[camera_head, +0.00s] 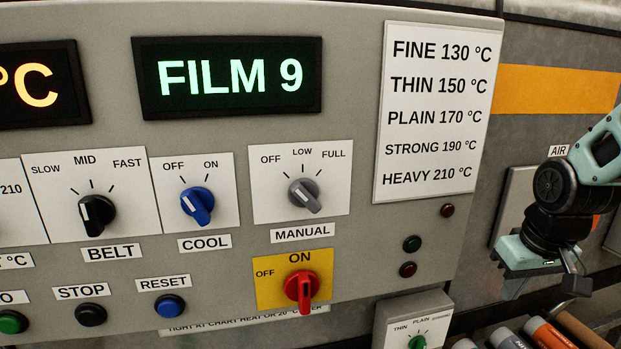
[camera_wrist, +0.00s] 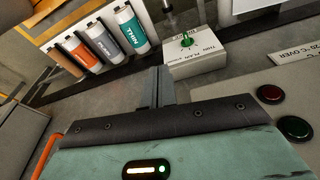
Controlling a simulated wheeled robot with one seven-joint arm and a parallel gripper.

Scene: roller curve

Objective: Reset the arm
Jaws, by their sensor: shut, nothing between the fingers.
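My arm (camera_head: 600,150) reaches in from the right edge in the head view. My gripper (camera_head: 575,283) hangs at its end, to the right of the grey control panel and apart from it. In the wrist view my gripper's dark fingers (camera_wrist: 160,87) are together with nothing between them. The teal hand fills the bottom of that view and hides what lies behind it.
The control panel (camera_head: 350,130) carries a FILM 9 display (camera_head: 230,77), several knobs and a blue RESET button (camera_head: 170,306). A box with a green knob (camera_wrist: 187,42) stands beyond the fingers. Several labelled rolls (camera_wrist: 130,30) stand to its left.

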